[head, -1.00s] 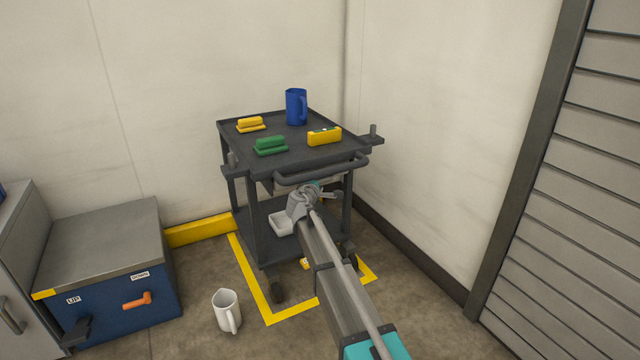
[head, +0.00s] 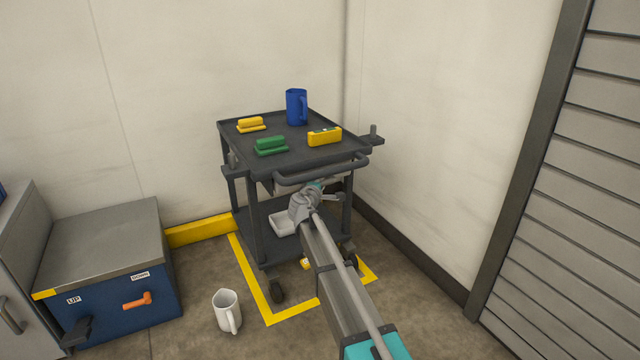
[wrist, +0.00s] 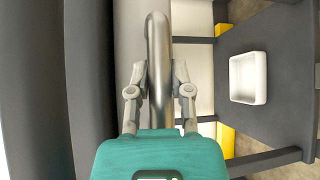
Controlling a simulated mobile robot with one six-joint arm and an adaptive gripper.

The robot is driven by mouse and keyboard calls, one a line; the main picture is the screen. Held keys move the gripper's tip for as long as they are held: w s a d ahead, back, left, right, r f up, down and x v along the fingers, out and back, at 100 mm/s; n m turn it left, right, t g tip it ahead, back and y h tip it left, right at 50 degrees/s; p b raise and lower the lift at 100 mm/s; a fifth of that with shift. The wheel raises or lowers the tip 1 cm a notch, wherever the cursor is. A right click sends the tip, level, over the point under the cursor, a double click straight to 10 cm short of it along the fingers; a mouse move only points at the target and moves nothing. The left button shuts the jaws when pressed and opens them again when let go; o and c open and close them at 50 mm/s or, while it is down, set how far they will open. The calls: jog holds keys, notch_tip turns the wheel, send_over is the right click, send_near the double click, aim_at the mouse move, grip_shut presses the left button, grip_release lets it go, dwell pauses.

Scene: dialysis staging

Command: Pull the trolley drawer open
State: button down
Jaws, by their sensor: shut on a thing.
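The dark grey trolley (head: 300,155) stands in the corner, with its drawer under the top shelf. The drawer is mostly hidden by the push bar and my arm, so how far it is out cannot be told. In the wrist view a shiny metal bar handle (wrist: 157,30) runs between the two fingers of my gripper (wrist: 160,75), which is shut on it. In the head view my gripper (head: 316,187) is below the push bar (head: 320,173), its fingers largely hidden.
On the trolley top are a blue jug (head: 296,106), a yellow device (head: 324,137), a green block (head: 270,145) and a yellow block (head: 250,125). A white tray (head: 283,222) sits on the lower shelf. A white mug (head: 226,311) stands on the floor.

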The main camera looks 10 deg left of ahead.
jog(key=s+d, duration=0.6)
jog(key=s, duration=0.3)
jog(key=s+d, duration=0.6)
jog(key=s, duration=0.3)
jog(key=shift+s+d, duration=0.2)
jog(key=shift+d, duration=0.05)
jog(key=c, duration=0.5)
grip_release()
jog(key=shift+c, duration=0.2)
jog(key=shift+s, duration=0.2)
